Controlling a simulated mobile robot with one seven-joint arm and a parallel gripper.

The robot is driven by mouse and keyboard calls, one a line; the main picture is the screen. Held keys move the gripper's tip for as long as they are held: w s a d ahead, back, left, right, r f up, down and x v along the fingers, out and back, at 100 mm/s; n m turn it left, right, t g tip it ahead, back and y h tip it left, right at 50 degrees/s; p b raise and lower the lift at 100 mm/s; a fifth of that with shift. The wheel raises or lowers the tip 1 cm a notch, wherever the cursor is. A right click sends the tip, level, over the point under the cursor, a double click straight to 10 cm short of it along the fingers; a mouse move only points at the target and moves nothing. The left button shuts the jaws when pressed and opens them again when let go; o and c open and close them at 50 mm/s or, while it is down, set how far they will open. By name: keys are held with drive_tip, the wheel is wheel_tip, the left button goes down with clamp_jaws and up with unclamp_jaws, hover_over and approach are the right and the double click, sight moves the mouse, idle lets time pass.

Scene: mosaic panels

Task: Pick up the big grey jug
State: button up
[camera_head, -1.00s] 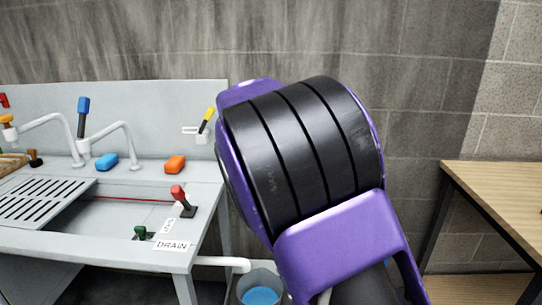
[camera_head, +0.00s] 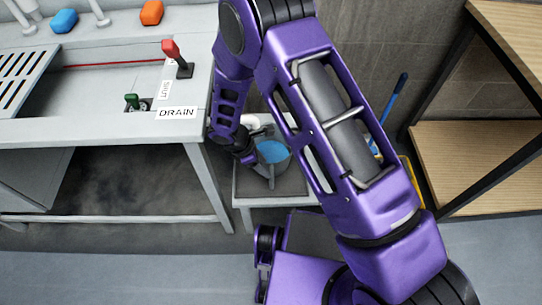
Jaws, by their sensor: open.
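The big grey jug (camera_head: 282,178) holds blue liquid and stands upright on a low grey stand below the drain pipe. My purple arm comes down in front of the sink's right side. My gripper (camera_head: 258,163) is at the jug's left side, close to its rim. It is open. The fingertips are small and dark in this view, and I cannot tell whether they touch the jug or straddle its handle. My forearm hides part of the right side of the stand.
The grey sink bench (camera_head: 100,130), with a DRAIN label and red lever (camera_head: 176,56), stands to the left. A wooden shelf unit (camera_head: 480,160) stands to the right. A blue-handled tool (camera_head: 396,98) leans behind my arm. The floor in front is partly clear.

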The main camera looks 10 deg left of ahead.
sight(272, 184)
drive_tip(key=shift+s+a+f+b+x, duration=0.15)
drive_tip(key=shift+a+b+x, duration=0.2)
drive_tip(key=shift+x, duration=2.05)
drive_tip(key=shift+s+a+f+b+x, duration=0.2)
drive_tip(key=shift+a+b+x, duration=0.15)
drive_tip(key=shift+x, duration=2.05)
drive_tip(key=shift+s+a+f+b+x, duration=0.2)
drive_tip(key=shift+a+x, duration=0.25)
drive_tip(key=shift+x, duration=1.9)
drive_tip(key=shift+r, duration=0.1)
clamp_jaws()
